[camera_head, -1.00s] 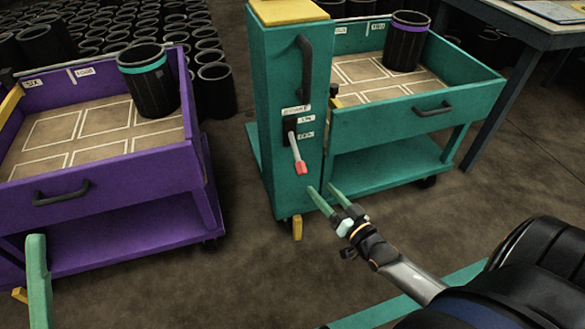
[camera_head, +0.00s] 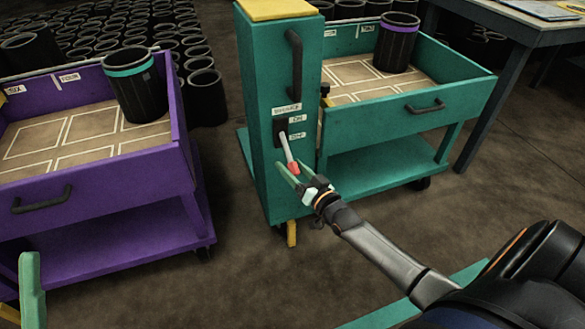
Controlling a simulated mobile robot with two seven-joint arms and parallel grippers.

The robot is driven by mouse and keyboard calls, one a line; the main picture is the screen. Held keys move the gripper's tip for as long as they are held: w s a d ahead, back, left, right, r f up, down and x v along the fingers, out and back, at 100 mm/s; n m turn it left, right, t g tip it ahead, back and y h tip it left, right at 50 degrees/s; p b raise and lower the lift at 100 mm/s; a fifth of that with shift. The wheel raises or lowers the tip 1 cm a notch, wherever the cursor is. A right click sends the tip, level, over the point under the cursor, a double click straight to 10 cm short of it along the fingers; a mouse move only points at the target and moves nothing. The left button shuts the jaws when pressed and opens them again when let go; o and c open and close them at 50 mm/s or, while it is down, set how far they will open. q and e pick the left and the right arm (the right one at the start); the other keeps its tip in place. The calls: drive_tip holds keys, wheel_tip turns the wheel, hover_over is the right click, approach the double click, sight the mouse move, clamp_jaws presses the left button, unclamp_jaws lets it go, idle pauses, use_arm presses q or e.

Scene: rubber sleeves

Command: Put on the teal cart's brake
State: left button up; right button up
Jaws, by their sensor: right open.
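The teal cart (camera_head: 405,118) stands at the centre right. On the front of its column (camera_head: 262,120) is the brake lever (camera_head: 286,150), which slants down to a red tip (camera_head: 293,168). Labels beside it read ON above and a second, less legible word below. My right gripper (camera_head: 288,174) is open, its green fingers reaching up and left close to the red tip. I cannot tell whether they touch it or which side of it they are on.
A purple cart (camera_head: 110,190) with a teal-banded black sleeve (camera_head: 137,88) stands at the left. A purple-banded sleeve (camera_head: 397,45) stands in the teal cart's tray. A table (camera_head: 530,35) is at the upper right. Bare floor lies between the carts.

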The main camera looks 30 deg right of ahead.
clamp_jaws()
idle(0.3)
idle(1.0)
